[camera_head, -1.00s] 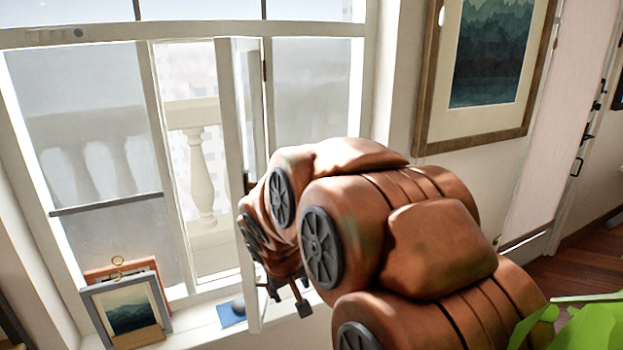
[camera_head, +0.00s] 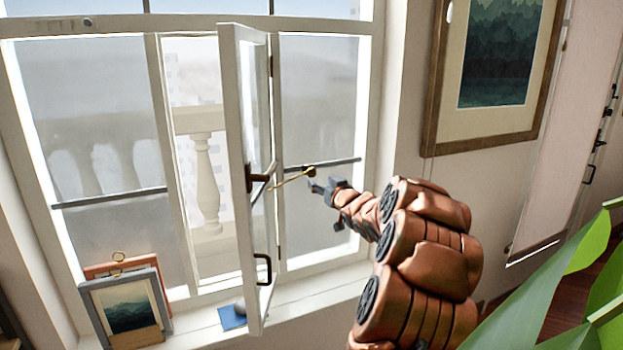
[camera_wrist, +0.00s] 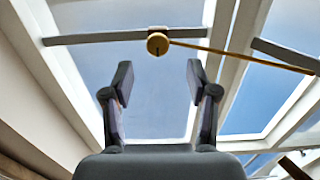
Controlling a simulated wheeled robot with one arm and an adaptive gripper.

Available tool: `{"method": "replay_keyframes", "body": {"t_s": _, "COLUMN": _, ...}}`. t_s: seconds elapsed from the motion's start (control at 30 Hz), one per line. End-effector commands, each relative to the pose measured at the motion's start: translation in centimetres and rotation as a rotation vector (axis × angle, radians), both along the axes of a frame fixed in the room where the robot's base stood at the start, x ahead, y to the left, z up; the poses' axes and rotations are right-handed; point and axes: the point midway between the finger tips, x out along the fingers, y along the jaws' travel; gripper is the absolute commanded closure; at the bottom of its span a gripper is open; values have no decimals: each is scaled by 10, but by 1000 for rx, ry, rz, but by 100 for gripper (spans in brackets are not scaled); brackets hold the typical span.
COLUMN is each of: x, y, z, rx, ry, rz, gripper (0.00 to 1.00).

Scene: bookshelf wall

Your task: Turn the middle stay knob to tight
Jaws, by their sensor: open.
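A round brass stay knob (camera_head: 310,171) sits by a grey bar across the right window pane. A thin brass stay rod (camera_head: 290,180) runs from it toward the open sash (camera_head: 240,170). In the wrist view the knob (camera_wrist: 157,44) is above and between my fingertips, with a dark mark on its face, and the rod (camera_wrist: 245,56) extends to the right. My gripper (camera_head: 318,186) is close to the knob, just below and right of it. In the wrist view my gripper (camera_wrist: 158,80) is open, with nothing between its fingers. A gap shows between fingertips and knob.
The open sash has a dark handle (camera_head: 263,270) low on its frame. A framed picture (camera_head: 492,75) hangs on the right wall. Green leaves (camera_head: 560,290) fill the lower right corner.

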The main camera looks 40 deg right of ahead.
Motion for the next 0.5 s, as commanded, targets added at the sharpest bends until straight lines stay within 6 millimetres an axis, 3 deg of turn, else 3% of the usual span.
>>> {"method": "replay_keyframes", "body": {"t_s": 0.23, "x": 6, "y": -9, "z": 6, "rx": -13, "ry": -31, "rz": 6, "gripper": 41}}
{"method": "replay_keyframes", "body": {"t_s": 0.5, "x": 36, "y": -19, "z": 5, "rx": -12, "ry": -29, "rz": 5, "gripper": 41}}
